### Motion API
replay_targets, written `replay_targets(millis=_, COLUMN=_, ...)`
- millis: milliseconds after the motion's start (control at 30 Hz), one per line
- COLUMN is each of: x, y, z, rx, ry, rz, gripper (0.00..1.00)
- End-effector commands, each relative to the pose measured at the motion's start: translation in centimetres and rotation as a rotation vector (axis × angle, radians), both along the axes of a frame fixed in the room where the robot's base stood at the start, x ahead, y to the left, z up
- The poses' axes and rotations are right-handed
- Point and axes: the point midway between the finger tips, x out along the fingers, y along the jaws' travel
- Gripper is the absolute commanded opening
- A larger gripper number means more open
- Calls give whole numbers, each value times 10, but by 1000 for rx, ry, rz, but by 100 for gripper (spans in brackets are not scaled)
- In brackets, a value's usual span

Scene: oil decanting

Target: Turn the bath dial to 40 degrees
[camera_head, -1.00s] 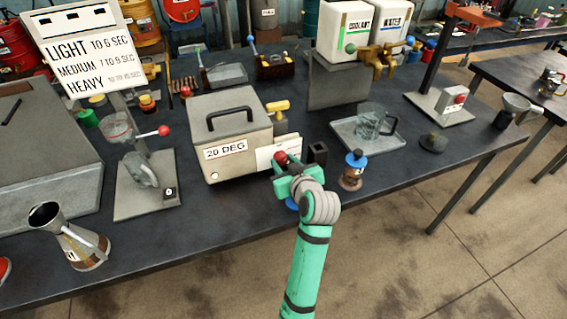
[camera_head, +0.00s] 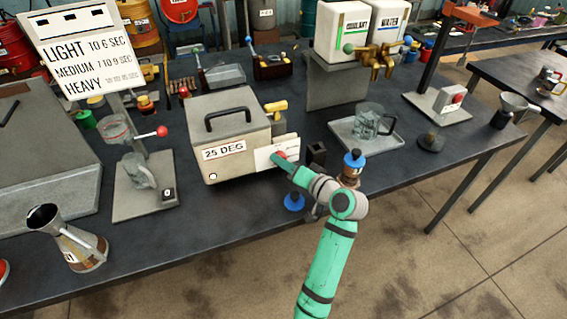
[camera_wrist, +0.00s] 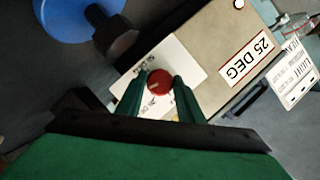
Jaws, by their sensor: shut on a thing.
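The bath is a grey-beige box (camera_head: 238,172) with a black lid handle, in the middle of the table in the head view. Its front label (camera_head: 224,149) reads 25 DEG, and the label also shows in the wrist view (camera_wrist: 247,57). The red dial (camera_wrist: 160,82) sits on a white plate (camera_wrist: 188,58) with small markings, partly hidden by my fingers. My gripper (camera_wrist: 160,94) is shut on the dial, one green finger at each side. In the head view my gripper (camera_head: 290,164) reaches the plate at the bath's right end.
A black block (camera_head: 317,154) and a blue-topped bottle (camera_head: 353,166) stand close to my arm. A blue-based item (camera_head: 294,201) lies in front of the bath. A tray with a glass jug (camera_head: 368,122) stands to the right. The table's front edge runs below.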

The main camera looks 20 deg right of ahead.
Motion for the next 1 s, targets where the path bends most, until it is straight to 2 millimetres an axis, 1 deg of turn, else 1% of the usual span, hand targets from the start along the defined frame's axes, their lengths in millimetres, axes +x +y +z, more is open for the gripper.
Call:
replay_targets(millis=200, x=1, y=-2, z=-1, rx=140, ry=5, rz=-5, gripper=11)
replay_targets(millis=400, x=1, y=-2, z=-1, rx=217, ry=6, rz=-4, gripper=11)
replay_targets(millis=600, x=1, y=-2, z=-1, rx=252, ry=7, rz=-4, gripper=11)
replay_targets(millis=1000, x=1, y=-2, z=-1, rx=257, ry=7, rz=-4, gripper=11)
